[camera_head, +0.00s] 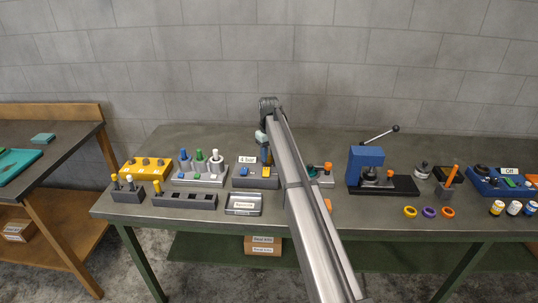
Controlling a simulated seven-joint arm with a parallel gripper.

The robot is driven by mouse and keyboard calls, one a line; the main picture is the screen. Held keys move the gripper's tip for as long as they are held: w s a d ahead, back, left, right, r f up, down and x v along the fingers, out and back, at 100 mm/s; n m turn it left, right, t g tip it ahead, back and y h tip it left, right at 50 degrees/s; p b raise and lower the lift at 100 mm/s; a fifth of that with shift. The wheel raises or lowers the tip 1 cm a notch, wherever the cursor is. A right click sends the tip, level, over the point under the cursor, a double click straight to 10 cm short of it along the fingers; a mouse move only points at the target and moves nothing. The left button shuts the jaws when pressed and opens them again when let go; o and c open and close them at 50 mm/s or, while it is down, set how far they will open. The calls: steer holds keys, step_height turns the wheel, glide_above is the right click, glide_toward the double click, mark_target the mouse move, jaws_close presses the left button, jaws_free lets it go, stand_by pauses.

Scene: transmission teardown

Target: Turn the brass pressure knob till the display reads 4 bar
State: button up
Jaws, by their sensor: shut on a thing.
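A grey box (241,182) stands near the middle of the bench, with a blue part (244,171) on its top. A white display (247,160) at its back reads "4 bar". My gripper (266,160) points down over the right part of this box and is shut on the brass pressure knob (266,171). Only a small yellowish bit of the knob shows. My arm and gripper hide the rest of it and the fingertips.
To the left stand a yellow block (146,168), a grey stand with coloured plugs (200,178) and a dark slotted block (185,201). A small tray (244,205) lies in front. A blue press (366,165) stands right of my arm. A blue box (485,182) has an "Off" display.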

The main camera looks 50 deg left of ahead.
mark_target(269, 156)
steer(key=shift+n, duration=0.3)
steer(key=o, duration=1)
steer(key=shift+o, duration=0.2)
steer(key=shift+r, duration=0.1)
step_height(269, 156, up, 14)
steer(key=shift+f, duration=0.2)
stand_by(0.3)
